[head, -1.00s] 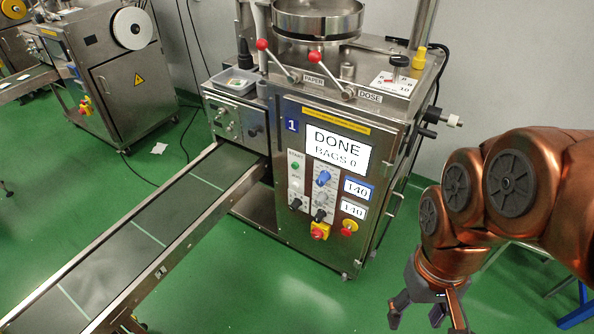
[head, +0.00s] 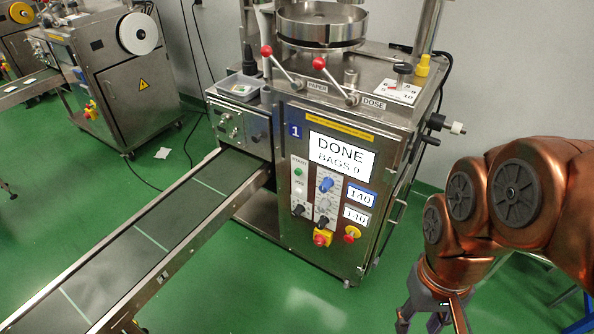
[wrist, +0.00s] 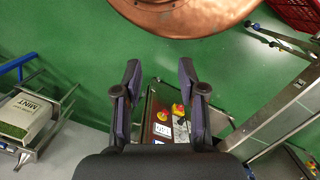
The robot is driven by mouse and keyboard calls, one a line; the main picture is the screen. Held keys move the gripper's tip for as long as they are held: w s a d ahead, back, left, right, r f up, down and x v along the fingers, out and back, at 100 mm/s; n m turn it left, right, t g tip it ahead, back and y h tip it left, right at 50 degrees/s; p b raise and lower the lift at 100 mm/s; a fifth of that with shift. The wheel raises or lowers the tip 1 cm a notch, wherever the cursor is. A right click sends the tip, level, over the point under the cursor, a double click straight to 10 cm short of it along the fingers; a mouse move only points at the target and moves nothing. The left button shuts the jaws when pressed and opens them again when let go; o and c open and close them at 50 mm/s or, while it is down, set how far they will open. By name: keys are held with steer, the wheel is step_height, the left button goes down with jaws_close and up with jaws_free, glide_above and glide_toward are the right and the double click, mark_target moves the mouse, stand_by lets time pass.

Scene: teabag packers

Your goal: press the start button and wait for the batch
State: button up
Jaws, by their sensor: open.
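The teabag packer (head: 270,250) marked 1 stands in the middle of the head view. Its display (head: 341,158) reads "DONE BAGS 0". The green start button (head: 298,172) sits on the panel left of the display, under the label START. My gripper (head: 428,328) hangs low at the lower right, apart from the machine. In the wrist view my gripper (wrist: 157,78) is open and empty, with the machine's panel (wrist: 163,122) small and distant between and beyond its fingers.
An empty conveyor (head: 150,245) runs from the machine to the lower left. A second packer (head: 125,90) stands at the back left. In the wrist view a box labelled MINT (wrist: 25,115) rests on a metal stand at left. Green floor (head: 300,300) lies clear before the machine.

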jaws_close()
stand_by(1.3)
